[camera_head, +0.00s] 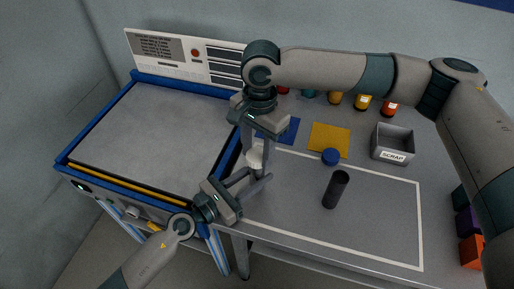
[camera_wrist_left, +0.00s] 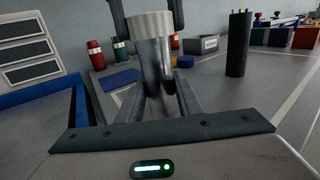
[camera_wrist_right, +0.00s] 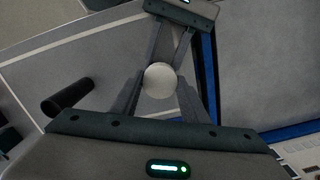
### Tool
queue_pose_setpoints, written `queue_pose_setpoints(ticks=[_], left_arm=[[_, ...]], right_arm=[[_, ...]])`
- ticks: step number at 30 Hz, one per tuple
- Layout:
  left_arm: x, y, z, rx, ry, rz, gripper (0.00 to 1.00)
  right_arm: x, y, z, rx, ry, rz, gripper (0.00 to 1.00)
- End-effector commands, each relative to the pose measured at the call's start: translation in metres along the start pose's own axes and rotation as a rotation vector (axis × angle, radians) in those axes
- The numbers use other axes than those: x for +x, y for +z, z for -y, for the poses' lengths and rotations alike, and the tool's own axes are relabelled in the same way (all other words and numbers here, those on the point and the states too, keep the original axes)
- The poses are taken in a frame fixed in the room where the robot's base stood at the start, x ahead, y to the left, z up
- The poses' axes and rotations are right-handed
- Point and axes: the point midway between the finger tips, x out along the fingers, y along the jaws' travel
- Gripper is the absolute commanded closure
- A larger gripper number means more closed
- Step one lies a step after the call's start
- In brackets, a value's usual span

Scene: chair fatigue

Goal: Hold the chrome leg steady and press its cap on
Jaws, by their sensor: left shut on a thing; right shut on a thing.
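The chrome leg (camera_wrist_left: 156,62) stands upright between the fingers of my left gripper (camera_head: 257,177), which is shut on it. The pale, round cap (camera_wrist_right: 160,80) is at the top of the leg; it also shows in the left wrist view (camera_wrist_left: 150,25) and in the head view (camera_head: 255,158). My right gripper (camera_head: 256,148) points down from above, shut on the cap, with its fingers on either side. The cap appears to be in line with the leg and touching its top; I cannot tell how far it is seated. The leg's lower end is hidden by my left gripper.
A black cylinder (camera_head: 336,189) stands to the right, with a blue round piece (camera_head: 331,157) behind it. The scrap bin (camera_head: 393,144), yellow mat (camera_head: 329,139) and several coloured bottles (camera_head: 362,103) are farther back. A blue-framed bay (camera_head: 150,128) lies left.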

Motion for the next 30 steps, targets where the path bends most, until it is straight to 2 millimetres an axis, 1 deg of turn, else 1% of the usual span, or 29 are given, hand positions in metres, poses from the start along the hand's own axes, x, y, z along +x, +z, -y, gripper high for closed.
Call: queue_pose_setpoints(ticks=[3,9,10,11,12,13,23,26,30], left_arm=[[0.000,0.000,0.000,0.000,0.000,0.000,0.97],[0.000,0.000,0.000,0.000,0.000,0.000,0.97],[0.000,0.000,0.000,0.000,0.000,0.000,0.97],[0.000,0.000,0.000,0.000,0.000,0.000,0.97],[0.000,0.000,0.000,0.000,0.000,0.000,0.97],[0.000,0.000,0.000,0.000,-0.001,0.000,0.97],[0.000,0.000,0.000,0.000,0.000,0.000,0.97],[0.000,0.000,0.000,0.000,0.000,0.000,0.97],[0.000,0.000,0.000,0.000,0.000,0.000,0.97]], right_arm=[[0.003,0.000,0.000,0.000,0.000,0.000,0.80],[0.003,0.000,0.000,0.000,0.000,0.000,0.80],[0.003,0.000,0.000,0.000,0.000,0.000,0.57],[0.003,0.000,0.000,0.000,0.000,0.000,0.50],[0.003,0.000,0.000,0.000,0.000,0.000,0.40],[0.003,0.000,0.000,0.000,0.000,0.000,0.37],[0.002,0.000,0.000,0.000,-0.001,0.000,0.37],[-0.002,0.000,0.001,0.000,-0.002,0.000,0.37],[-0.014,-0.001,0.001,0.000,-0.002,-0.002,0.37]])
